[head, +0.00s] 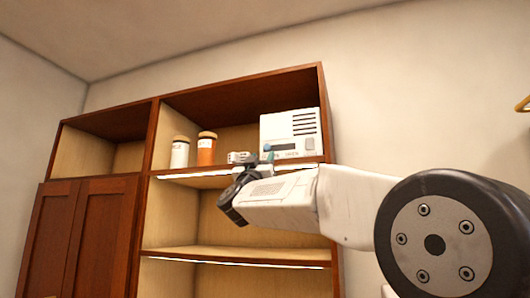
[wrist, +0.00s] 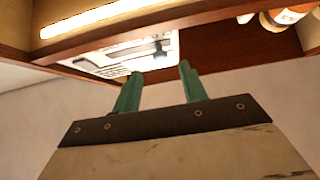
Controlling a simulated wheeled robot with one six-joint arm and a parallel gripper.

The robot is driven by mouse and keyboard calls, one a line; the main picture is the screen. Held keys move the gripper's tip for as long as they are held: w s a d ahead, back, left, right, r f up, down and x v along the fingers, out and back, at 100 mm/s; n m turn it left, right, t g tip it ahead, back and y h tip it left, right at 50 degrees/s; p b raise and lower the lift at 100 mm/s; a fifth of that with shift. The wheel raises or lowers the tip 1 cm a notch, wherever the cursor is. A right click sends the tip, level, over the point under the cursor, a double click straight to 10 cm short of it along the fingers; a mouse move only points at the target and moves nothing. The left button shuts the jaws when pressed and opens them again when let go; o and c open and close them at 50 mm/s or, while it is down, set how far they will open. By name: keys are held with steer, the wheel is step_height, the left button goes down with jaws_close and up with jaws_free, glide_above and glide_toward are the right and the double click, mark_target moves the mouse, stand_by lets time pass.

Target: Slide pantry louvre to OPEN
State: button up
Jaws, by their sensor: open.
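The pantry louvre is a white box (head: 290,134) with dark slots on the upper shelf; a grey label along its lower edge is too small to read surely. A small bluish knob (head: 267,147) shows at its lower left. In the wrist view the louvre (wrist: 120,50) appears upside down, with a dark slider piece (wrist: 153,50) on its face. My gripper (head: 268,157) is at the lower left of the louvre front. Its two green fingers (wrist: 158,80) are apart, with nothing between them. They point towards the slider; whether they touch it I cannot tell.
A white jar (head: 180,153) and an orange jar (head: 206,149) stand left of the louvre on the same shelf. The lit shelf edge (head: 190,175) runs just below. Closed cupboard doors (head: 75,235) are at the lower left. The lower shelf (head: 235,254) looks empty.

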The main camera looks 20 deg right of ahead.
mark_target(267, 148)
steer(key=x, duration=0.5)
jaws_close()
